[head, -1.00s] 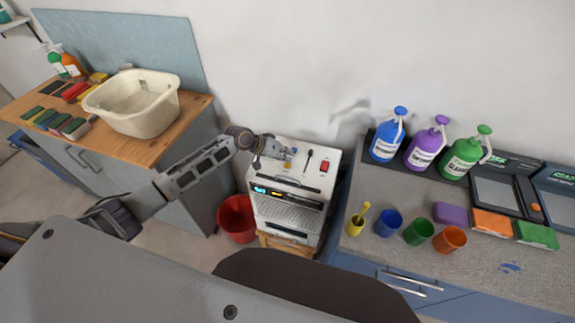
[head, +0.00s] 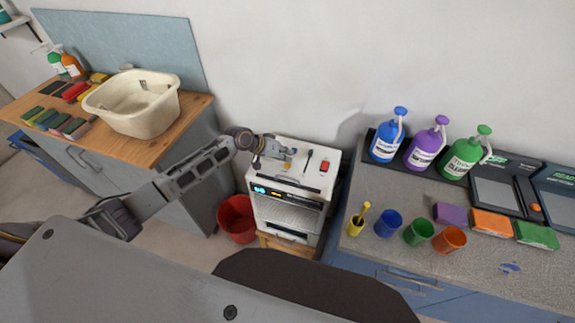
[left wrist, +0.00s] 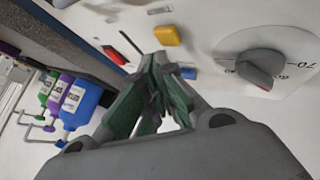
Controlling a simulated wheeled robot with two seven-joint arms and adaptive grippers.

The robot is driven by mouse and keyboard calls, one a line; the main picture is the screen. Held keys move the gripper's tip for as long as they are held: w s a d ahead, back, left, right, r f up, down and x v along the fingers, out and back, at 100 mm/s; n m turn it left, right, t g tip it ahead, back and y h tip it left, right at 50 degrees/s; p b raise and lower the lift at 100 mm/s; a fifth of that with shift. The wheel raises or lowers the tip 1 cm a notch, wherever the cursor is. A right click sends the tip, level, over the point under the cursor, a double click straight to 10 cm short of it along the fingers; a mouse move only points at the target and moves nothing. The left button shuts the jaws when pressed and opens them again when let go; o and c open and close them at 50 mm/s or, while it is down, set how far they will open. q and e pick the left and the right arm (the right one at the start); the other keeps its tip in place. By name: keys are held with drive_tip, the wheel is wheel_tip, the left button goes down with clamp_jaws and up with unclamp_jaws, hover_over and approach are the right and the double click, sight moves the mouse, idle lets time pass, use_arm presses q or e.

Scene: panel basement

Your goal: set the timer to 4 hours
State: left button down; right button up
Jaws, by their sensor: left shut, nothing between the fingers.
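The white box-shaped device (head: 325,188) stands against the wall, with a lit display (head: 260,190) on its front; the digits are too small to read. Its top panel carries a red switch (head: 324,166), a black lever (head: 309,158) and small buttons. In the left wrist view the panel shows a yellow button (left wrist: 167,35), a blue button (left wrist: 188,73) and a grey dial with a red mark (left wrist: 262,68), with printed numbers around it. My left gripper (head: 283,152) is shut and empty over the panel. Its fingers (left wrist: 160,70) are near the yellow and blue buttons; contact cannot be told.
A red bucket (head: 237,219) stands on the floor left of the device. A wooden counter with a cream basin (head: 135,103) is at the left. The grey counter at the right holds bottles (head: 386,140), several cups (head: 388,223) and sponges (head: 450,214).

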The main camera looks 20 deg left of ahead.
use_arm(q)
drive_tip(key=shift+f+b, duration=0.3)
drive_tip(key=shift+f, duration=0.6)
idle(1.2)
drive_tip(key=shift+r, duration=0.1)
idle(0.3)
drive_tip(key=shift+r+p, duration=0.8)
drive_tip(key=shift+p, duration=0.1)
drive_tip(key=shift+r+p, duration=2.25)
drive_tip(key=shift+r, duration=0.3)
